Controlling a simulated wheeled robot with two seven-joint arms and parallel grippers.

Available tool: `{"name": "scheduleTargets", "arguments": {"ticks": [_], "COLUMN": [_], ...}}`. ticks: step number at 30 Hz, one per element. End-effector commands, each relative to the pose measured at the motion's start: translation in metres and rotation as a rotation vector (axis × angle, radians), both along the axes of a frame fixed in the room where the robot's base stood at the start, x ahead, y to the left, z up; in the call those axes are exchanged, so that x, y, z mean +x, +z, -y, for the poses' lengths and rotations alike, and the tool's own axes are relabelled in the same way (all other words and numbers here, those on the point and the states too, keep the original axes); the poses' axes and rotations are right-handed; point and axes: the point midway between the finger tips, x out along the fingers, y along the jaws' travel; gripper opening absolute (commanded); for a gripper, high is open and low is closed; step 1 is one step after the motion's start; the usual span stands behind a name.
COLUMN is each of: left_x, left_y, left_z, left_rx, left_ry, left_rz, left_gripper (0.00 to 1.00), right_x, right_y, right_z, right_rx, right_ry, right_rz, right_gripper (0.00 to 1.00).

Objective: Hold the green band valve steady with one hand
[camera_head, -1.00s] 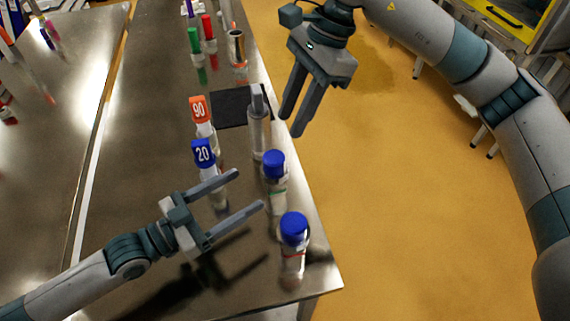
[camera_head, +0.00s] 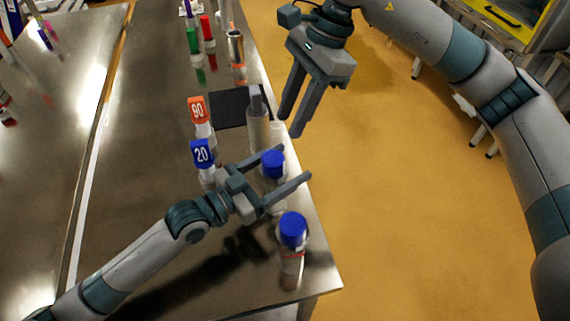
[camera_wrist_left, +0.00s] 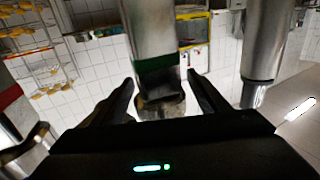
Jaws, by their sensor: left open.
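The green band valve has a blue cap (camera_head: 273,160) and stands upright near the table's right edge. My left gripper (camera_head: 295,162) is open, with one finger on each side of it. In the left wrist view, the valve's clear body (camera_wrist_left: 152,30) with its green band (camera_wrist_left: 158,62) is between the two open fingers, and gaps show on both sides. In the head view the gripper hides the valve's lower part and its band. My right gripper (camera_head: 291,126) is open and empty, above the floor beyond the table's right edge.
Another blue-capped valve with a red band (camera_head: 292,238) stands nearer, at the table corner. A grey metal cylinder (camera_head: 257,128) stands just behind. The orange 90 marker (camera_head: 198,110) and blue 20 marker (camera_head: 202,154) are to the left. A dark mat (camera_head: 228,108) lies farther back.

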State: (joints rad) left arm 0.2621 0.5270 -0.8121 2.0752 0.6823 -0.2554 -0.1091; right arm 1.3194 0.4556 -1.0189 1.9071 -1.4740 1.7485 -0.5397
Motion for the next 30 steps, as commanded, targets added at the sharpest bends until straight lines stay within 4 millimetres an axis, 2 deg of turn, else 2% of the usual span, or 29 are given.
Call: {"name": "scheduleTargets", "arguments": {"ticks": [8,9,16,19,26,30], "left_x": [0.0005,0.0005,0.0004,0.0005,0.0004,0.0004], "left_y": [0.0000,0.0000,-0.0001,-0.0001,-0.0002,-0.0002], "left_z": [0.0012,0.0011,0.0010,0.0009,0.0009,0.0009], "left_rx": [0.000,0.000,0.000,0.000,0.000,0.000], "left_ry": [0.000,0.000,0.000,0.000,0.000,0.000], "left_rz": [0.000,0.000,0.000,0.000,0.000,0.000], "left_gripper": [0.68,0.66,0.11,0.11,0.11,0.11], "right_x": [0.0000,0.0000,0.0000,-0.0001,-0.0009,-0.0023], "right_y": [0.0000,0.0000,0.0000,0.0001,0.0015,0.0038], "right_z": [-0.0001,-0.0001,-0.0001,-0.0002,-0.0029,-0.0070], "right_rx": [0.000,0.000,0.000,0.000,-0.017,-0.043], "right_ry": [0.000,0.000,0.000,-0.002,-0.064,-0.167], "right_rz": [0.000,0.000,0.000,-0.001,-0.021,-0.051], "right_gripper": [0.31,0.31,0.31,0.54,0.54,0.54]}}
